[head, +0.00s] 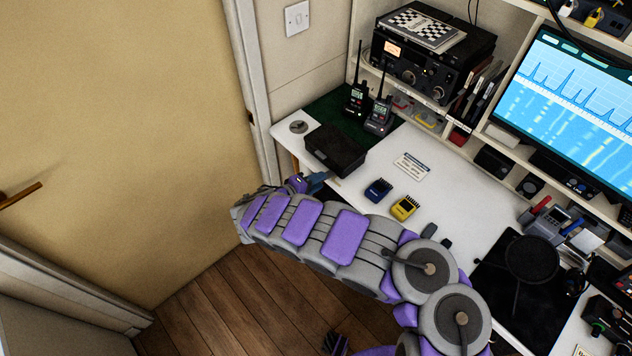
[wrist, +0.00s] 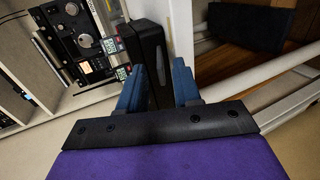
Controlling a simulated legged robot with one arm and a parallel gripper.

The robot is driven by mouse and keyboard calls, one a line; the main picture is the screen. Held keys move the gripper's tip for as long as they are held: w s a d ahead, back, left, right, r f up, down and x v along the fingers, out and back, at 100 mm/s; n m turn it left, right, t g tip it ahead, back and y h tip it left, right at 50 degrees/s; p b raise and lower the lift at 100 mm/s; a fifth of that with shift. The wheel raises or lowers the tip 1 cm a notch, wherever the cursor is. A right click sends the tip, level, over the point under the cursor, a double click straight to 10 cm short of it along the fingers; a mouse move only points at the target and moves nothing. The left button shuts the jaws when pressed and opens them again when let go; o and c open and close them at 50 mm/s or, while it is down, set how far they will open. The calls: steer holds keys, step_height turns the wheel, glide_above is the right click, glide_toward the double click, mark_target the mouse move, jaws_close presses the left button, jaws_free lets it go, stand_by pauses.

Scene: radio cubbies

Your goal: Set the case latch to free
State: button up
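The black case (head: 335,150) lies on the white desk near its left end, beside the green mat. In the wrist view the case (wrist: 148,48) shows as a dark block ahead of and between the fingers. I cannot make out its latch or the latch's setting. My gripper (head: 318,182) is at the desk's left front edge, just in front of the case. In the wrist view its two blue fingers (wrist: 159,80) stand apart, with the case's near end close to the left finger. Whether they touch is unclear.
Two handheld radios (head: 368,108) stand behind the case. A card (head: 412,165), a blue box (head: 379,190) and a yellow box (head: 404,208) lie to its right. The desk between them is clear. A door frame (head: 252,100) is close on the left.

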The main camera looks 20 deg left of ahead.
steer(key=shift+s, duration=0.1)
steer(key=p+v, duration=0.4)
steer(key=v, duration=1.3)
steer(key=shift+a+f, duration=0.1)
steer(key=shift+f, duration=0.05)
